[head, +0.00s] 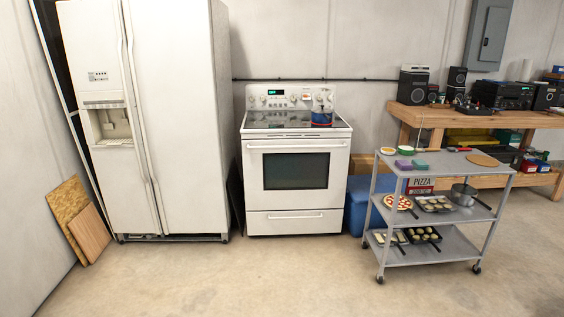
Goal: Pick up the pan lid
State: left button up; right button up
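I cannot make out a pan lid for certain. A grey metal pan (463,192) with a dark handle stands on the middle shelf of a grey cart (440,165) at the right. I cannot tell whether its top is covered by a lid. A flat brown disc (482,160) lies on the cart's top shelf near its right end. A small blue pot (321,118) with some red stands on the right of the stove top. Neither of my grippers is in view.
The cart also carries a pizza (399,202), a pizza box (419,186) and food trays. A white stove (297,205) and fridge (180,110) stand left of it, a workbench (405,121) behind it. The concrete floor (250,280) in front is clear.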

aim_at(322, 108)
jog(key=i+z, duration=0.1)
jog(key=i, duration=0.75)
jog(key=i+j+z, duration=0.15)
jog(key=i, duration=0.7)
jog(key=i+z, duration=0.3)
jog(key=i, duration=0.6)
jog(key=i+j+z, duration=0.1)
jog(key=i+z, duration=0.2)
jog(key=i, duration=0.55)
